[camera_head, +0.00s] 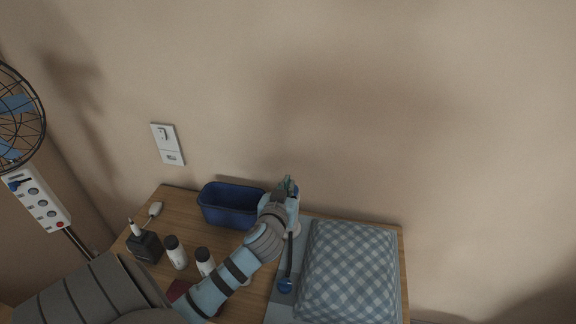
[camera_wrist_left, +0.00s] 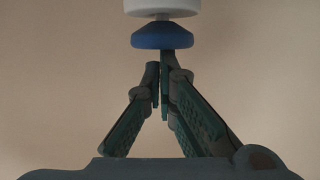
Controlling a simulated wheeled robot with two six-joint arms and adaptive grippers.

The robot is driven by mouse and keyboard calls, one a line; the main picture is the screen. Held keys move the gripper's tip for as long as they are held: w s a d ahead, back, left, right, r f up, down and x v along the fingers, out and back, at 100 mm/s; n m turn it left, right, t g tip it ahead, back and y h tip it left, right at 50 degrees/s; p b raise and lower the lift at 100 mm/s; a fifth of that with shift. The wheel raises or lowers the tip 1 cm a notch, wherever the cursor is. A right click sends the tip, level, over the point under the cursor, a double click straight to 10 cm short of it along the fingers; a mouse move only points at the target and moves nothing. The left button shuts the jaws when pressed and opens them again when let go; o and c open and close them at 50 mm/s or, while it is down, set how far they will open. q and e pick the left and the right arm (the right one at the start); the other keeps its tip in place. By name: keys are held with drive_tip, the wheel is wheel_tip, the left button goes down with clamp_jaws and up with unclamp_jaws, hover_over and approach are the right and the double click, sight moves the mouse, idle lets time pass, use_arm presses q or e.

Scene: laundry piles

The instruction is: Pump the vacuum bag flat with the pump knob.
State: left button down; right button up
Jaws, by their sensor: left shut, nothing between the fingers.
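The vacuum bag (camera_head: 350,268), blue-and-white checked and still puffed up like a cushion, lies at the right of the table. A dark hose (camera_head: 290,255) runs beside it to a round blue fitting (camera_head: 285,285). My left gripper (camera_head: 290,187) is at the back of the table, left of the bag, and hides most of the pump there. In the left wrist view, my left gripper (camera_wrist_left: 160,78) is shut and empty. Its fingertips point at the blue knob (camera_wrist_left: 162,37), with a white part (camera_wrist_left: 161,7) beyond it. I cannot tell whether they touch. My right gripper is not in view.
A blue bin (camera_head: 222,213) stands left of my left gripper. The wall (camera_head: 400,110) rises close behind. A fan (camera_head: 18,118) stands far left.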

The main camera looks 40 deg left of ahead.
use_arm(q)
drive_tip(key=shift+r+p, duration=0.3)
drive_tip(key=shift+p, duration=0.1)
drive_tip(key=s+d+r+p, duration=0.2)
drive_tip(key=s+d+r, duration=0.2)
drive_tip(key=s, duration=0.4)
drive_tip(key=shift+s+d+r+p, duration=0.3)
drive_tip(key=shift+s+r+p, duration=0.1)
drive_tip(key=shift+r, duration=0.5)
drive_tip(key=shift+w, duration=0.1)
wheel_tip(320, 180, up, 8)
drive_tip(key=p, duration=0.2)
drive_tip(key=shift+w, duration=0.2)
